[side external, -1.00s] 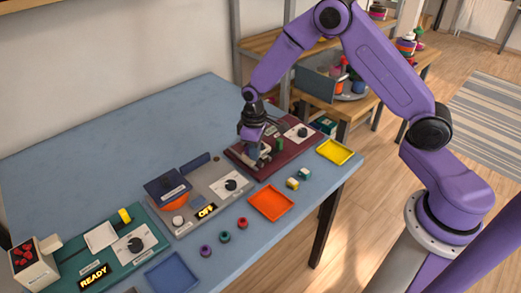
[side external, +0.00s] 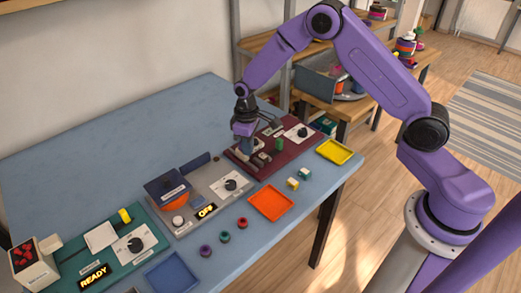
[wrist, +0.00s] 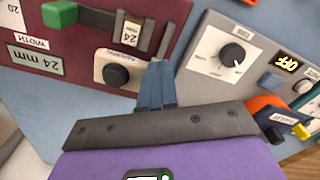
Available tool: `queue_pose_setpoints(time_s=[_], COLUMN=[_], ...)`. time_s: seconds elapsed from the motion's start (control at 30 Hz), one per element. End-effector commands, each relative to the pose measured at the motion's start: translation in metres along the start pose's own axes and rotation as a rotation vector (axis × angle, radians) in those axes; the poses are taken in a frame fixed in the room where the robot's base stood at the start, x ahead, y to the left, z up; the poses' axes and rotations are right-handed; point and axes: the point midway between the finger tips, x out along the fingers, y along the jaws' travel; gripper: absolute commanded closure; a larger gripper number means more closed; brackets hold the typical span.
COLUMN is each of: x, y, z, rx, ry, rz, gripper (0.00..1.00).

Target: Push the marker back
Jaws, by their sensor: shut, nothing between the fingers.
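The maroon panel (side external: 232,155) carries a dark rail (wrist: 100,20) in the wrist view. A green block (wrist: 60,14) sits at one end of the rail; it also shows in the side view (side external: 279,145). I cannot tell for certain which of these is the marker. My gripper (wrist: 157,66) is shut and empty, its blue-grey fingers pressed together. In the wrist view its tips overlap the panel's edge, beside a black knob (wrist: 116,75). In the side view my gripper (side external: 247,150) is over the panel's left part; contact is unclear.
A grey panel (side external: 215,170) with an "OFF" display stands left of the maroon one. A green panel (side external: 150,262) reading "READY" is farther left. Orange (side external: 271,202), yellow (side external: 335,151) and blue trays (side external: 172,274) line the front, with small loose pieces. The table's back is clear.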

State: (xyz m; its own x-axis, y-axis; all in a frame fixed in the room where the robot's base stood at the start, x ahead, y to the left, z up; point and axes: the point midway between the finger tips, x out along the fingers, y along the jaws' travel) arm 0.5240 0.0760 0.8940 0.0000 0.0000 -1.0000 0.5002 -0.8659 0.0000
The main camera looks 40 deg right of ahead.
Motion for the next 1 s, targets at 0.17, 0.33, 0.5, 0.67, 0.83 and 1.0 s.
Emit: queue_pose_setpoints(time_s=[0.17, 0.33, 0.5, 0.67, 0.83, 1.0], x=[0.0, -0.001, 0.0, 0.0, 0.0, 0.0], y=[0.003, 0.006, 0.008, 0.011, 0.013, 0.016], z=[-0.005, -0.01, -0.015, -0.018, -0.023, -0.027], rx=[0.001, 0.002, 0.0, 0.001, 0.0, 0.0], ry=[0.002, 0.004, 0.003, 0.002, 0.002, 0.002], rz=[0.001, 0.001, 0.001, 0.001, 0.001, 0.001], gripper=[1.0, 1.0, 1.0, 1.0, 1.0, 1.0])
